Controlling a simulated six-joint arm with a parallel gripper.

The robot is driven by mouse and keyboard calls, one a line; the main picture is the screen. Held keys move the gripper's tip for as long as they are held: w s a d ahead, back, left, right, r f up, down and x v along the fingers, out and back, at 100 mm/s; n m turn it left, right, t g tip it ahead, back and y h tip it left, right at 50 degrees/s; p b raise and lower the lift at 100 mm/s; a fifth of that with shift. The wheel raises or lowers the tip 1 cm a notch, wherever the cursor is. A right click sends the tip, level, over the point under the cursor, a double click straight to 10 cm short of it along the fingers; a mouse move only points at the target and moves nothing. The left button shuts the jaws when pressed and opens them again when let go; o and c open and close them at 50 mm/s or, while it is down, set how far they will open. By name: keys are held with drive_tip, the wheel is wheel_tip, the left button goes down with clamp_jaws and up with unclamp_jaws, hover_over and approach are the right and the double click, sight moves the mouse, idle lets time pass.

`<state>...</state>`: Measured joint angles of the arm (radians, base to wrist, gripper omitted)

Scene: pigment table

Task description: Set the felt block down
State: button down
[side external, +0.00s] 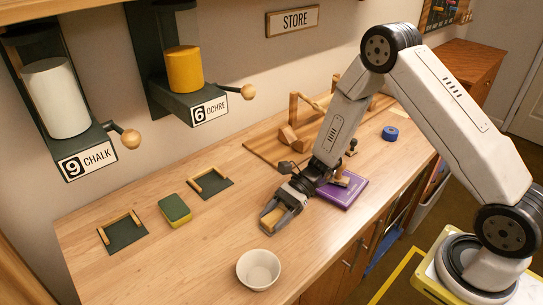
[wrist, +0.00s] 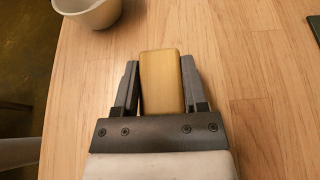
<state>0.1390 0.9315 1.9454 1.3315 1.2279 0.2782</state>
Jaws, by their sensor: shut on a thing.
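The felt block, a tan-yellow oblong block, sits between the fingers of my gripper (side external: 275,216). The block (side external: 270,218) shows at the gripper's tip in the side view, low over the wooden table. In the wrist view the block (wrist: 161,80) stands out past the two grey fingertips, and my gripper (wrist: 160,88) is shut on it. Its lower face is hidden, and I cannot tell whether it touches the table.
A white bowl (side external: 259,269) stands near the front edge, close to my gripper. A green-topped block (side external: 174,209) lies between two dark pads with wooden rails (side external: 124,238) (side external: 211,185). A purple book (side external: 346,190) lies behind my gripper.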

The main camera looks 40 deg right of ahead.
drive_tip(key=shift+c, duration=0.7)
unclamp_jaws()
drive_tip(key=shift+f, duration=0.1)
drive_tip(key=shift+r, duration=0.2)
drive_tip(key=v, duration=1.2)
drive_tip(key=shift+d+f, duration=0.1)
